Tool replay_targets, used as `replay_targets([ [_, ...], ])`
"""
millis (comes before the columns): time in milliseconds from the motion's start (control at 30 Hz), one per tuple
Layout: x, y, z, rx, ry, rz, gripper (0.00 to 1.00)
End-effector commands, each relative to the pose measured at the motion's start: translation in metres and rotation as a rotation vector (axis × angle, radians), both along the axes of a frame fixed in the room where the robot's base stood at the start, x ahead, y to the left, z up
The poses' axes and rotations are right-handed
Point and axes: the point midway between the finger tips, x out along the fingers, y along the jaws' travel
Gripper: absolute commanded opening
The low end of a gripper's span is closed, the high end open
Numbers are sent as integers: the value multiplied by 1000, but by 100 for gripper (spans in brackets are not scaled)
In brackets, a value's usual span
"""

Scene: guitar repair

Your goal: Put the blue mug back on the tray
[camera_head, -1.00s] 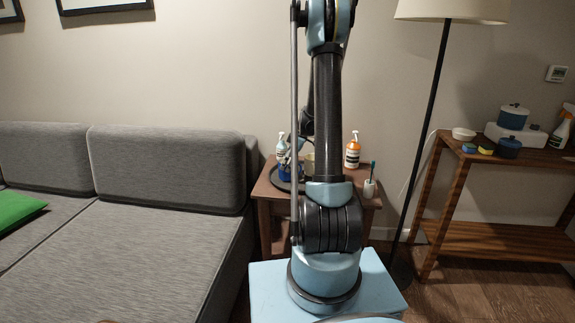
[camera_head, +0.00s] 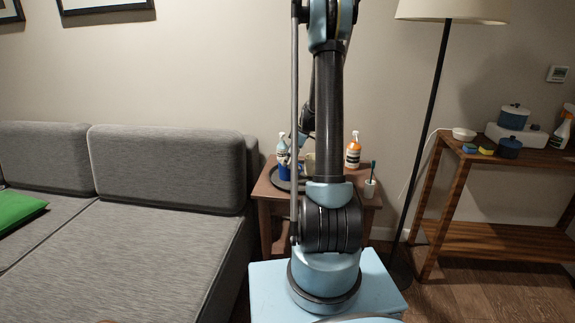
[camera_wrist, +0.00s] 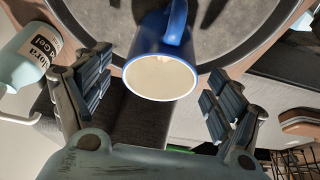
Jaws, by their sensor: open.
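The blue mug (camera_head: 284,173), white inside, appears to stand upright on the dark round tray (camera_head: 271,183) on the small side table. The wrist view shows the mug (camera_wrist: 158,48) from above, with its mouth towards me and its handle at the top of the picture, in front of the grey tray floor (camera_wrist: 105,22). My gripper (camera_wrist: 159,64) is open, with one finger on each side of the mug and a visible gap to both. In the head view my gripper is mostly hidden behind my arm.
A pale blue pump bottle (camera_head: 282,147) stands behind the mug; it shows close to the left finger in the wrist view (camera_wrist: 27,55). An orange bottle (camera_head: 353,152) and a toothbrush cup (camera_head: 370,188) are on the table's right side. A grey sofa (camera_head: 165,170) adjoins the left.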

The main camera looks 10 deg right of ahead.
Motion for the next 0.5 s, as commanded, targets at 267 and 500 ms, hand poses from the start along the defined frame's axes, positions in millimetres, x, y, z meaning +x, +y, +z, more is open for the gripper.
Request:
replay_targets([
  [267,-7,-20,49,0,1,-2,86],
  [500,-10,-33,81,0,0,-2,86],
])
